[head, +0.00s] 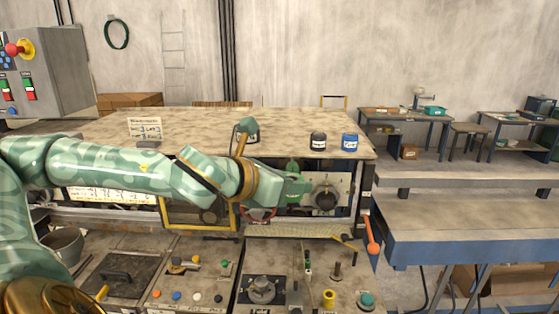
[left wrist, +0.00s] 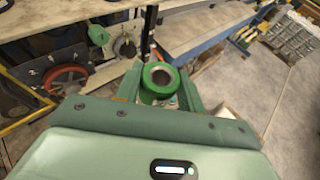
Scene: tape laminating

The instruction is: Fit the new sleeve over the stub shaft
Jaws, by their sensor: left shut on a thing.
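My left gripper (head: 296,187) comes in from the left, in front of the machine's lower opening. In the left wrist view it is shut on a green ring-shaped sleeve (left wrist: 148,92) with a grey bore facing the camera. In the head view the sleeve is hard to tell from the green gripper. A dark round hub (head: 325,199), perhaps the stub shaft, sits on a pale panel just right of the gripper. It also shows in the left wrist view (left wrist: 126,47), up and left of the sleeve and apart from it. My right gripper is out of view.
A dark jar (head: 318,141) and a blue jar (head: 350,142) stand on the machine top. A red-orange handle (head: 372,236) is at the right edge. A red wheel (left wrist: 65,79) is left of the panel. Small parts cover the front bench; a blue-edged bench (head: 470,246) stands right.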

